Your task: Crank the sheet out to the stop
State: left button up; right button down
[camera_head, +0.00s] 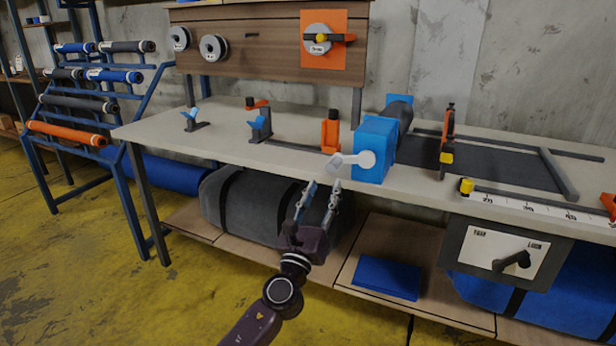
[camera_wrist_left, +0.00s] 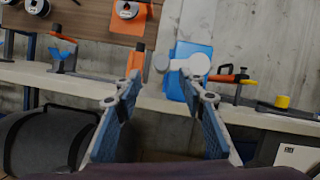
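The white crank (camera_head: 362,160) sits on the front of a blue housing (camera_head: 375,138) at the table's front edge, with its arm and knob pointing left. In the left wrist view the crank (camera_wrist_left: 196,64) and its grey knob (camera_wrist_left: 162,62) show just beyond the fingertips. The dark sheet (camera_head: 480,165) lies flat on the table to the right of the housing, beside a grey bar (camera_head: 558,173). My left gripper (camera_head: 324,187) is open and empty, its fingers pointing up just below and left of the knob, apart from it. My right gripper is out of view.
A ruler (camera_head: 530,207) with a yellow-topped piece (camera_head: 467,186) runs along the front right edge. A lever panel (camera_head: 500,257) hangs below. An orange-handled upright tool (camera_head: 447,145) and an orange clamp (camera_head: 330,130) stand on the tabletop (camera_head: 225,140). Large rolls lie underneath.

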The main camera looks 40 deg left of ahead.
aim_at(331, 173)
pick_arm(q)
jog(key=shift+w+a+r, duration=0.1)
jog(key=shift+w+r, duration=0.05)
jog(key=shift+w, duration=0.1)
jog(key=x, duration=0.7)
jog(key=shift+w, duration=0.35)
grip_shut()
